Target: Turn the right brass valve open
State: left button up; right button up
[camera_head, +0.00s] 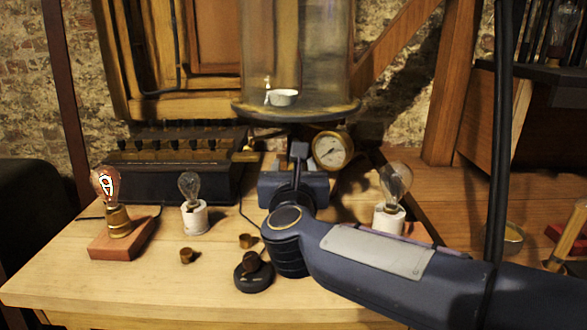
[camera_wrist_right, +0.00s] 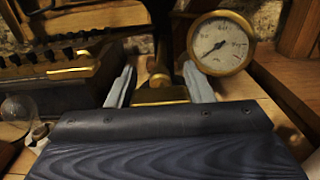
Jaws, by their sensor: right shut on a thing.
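The right brass valve (camera_wrist_right: 162,96) shows between the two grey fingers of my right gripper (camera_wrist_right: 160,88) in the right wrist view. The fingers are shut on it, one on each side. In the head view my right gripper (camera_head: 294,178) is at the stand under the glass jar and hides this valve. Another brass valve (camera_head: 245,154) sits to its left and shows in the wrist view (camera_wrist_right: 82,71). A round brass gauge (camera_head: 332,151) stands just right of the gripper, its needle pointing to the lower left (camera_wrist_right: 221,44). My left gripper is not in view.
A glass bell jar (camera_head: 298,50) on a dark plate stands above the gripper. Bulbs stand on the bench: a lit one (camera_head: 106,185) and clear ones (camera_head: 190,187) (camera_head: 395,183). A black knob (camera_head: 254,272) and small brass caps (camera_head: 187,256) lie in front. The bench's front left is clear.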

jog(key=shift+n, duration=0.4)
jog(key=shift+c, duration=0.4)
jog(key=shift+o, duration=0.2)
jog(key=n+p, duration=0.1)
jog(key=n, duration=0.3)
jog(key=shift+a+p, duration=0.1)
jog(key=shift+p, duration=0.25)
jog(key=n+p, duration=0.2)
jog(key=n, duration=0.2)
jog(key=shift+a+n, duration=0.1)
jog(key=shift+n, duration=0.2)
jog(key=n+p, duration=0.1)
jog(key=n, duration=0.1)
jog(key=n+p, duration=0.2)
jog(key=n, duration=0.1)
jog(key=n+p, duration=0.1)
jog(key=n, duration=0.2)
jog(key=shift+a+f, duration=0.1)
jog(key=shift+f, duration=0.2)
jog(key=shift+n, duration=0.4)
jog(key=o, duration=1)
jog(key=shift+c, duration=0.2)
jog(key=shift+s, duration=0.1)
